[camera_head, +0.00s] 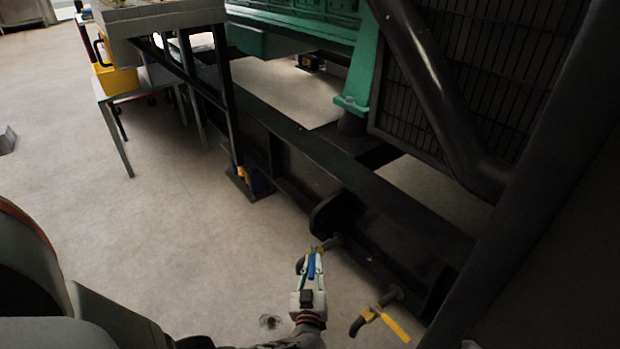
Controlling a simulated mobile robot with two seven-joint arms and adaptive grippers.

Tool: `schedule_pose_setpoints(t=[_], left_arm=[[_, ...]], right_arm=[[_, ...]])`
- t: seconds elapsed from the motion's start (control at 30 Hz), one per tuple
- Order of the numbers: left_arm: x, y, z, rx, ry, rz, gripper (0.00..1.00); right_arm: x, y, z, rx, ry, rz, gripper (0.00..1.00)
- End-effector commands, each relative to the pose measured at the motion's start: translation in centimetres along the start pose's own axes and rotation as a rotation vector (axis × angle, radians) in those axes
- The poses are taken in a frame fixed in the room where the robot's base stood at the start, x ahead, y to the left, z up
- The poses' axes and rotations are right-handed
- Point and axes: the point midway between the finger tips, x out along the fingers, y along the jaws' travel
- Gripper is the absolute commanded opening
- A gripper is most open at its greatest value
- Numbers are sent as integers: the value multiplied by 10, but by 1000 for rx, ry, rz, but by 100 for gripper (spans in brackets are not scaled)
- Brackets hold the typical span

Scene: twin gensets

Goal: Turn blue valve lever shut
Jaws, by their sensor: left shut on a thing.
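The blue valve lever (312,264) is on a small valve on a pipe stub (329,243) that sticks out of the black base frame, at the lower middle of the head view. My left gripper (312,260) is at this lever, with its fingers shut around the blue handle. The fingers hide part of the lever and the valve body, so its exact angle is hard to tell. My right gripper does not show.
A second valve with a yellow lever (395,327) sits close by to the right. The black frame rail (390,225) runs behind both valves. A dark slanting post (520,200) stands at right. A table with a yellow bin (118,80) is at upper left. Open floor (160,220) lies left.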

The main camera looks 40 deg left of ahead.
Motion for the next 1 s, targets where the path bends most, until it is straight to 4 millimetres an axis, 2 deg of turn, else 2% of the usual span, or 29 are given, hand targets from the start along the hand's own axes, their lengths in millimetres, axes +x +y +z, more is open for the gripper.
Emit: schedule_pose_setpoints(t=[0.23,0.53,0.57,0.6,0.63,1.0], left_arm=[[1,7,0,-6,12,-76,0],[0,8,-1,-6,14,-76,0],[0,8,-1,-5,14,-76,15],[0,8,-1,-5,14,-76,25],[0,8,-1,-5,14,-76,29],[0,6,0,-3,13,-72,29]], right_arm=[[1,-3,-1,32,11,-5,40],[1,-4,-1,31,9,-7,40],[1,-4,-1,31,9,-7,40],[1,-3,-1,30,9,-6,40],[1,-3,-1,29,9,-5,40],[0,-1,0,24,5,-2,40]])
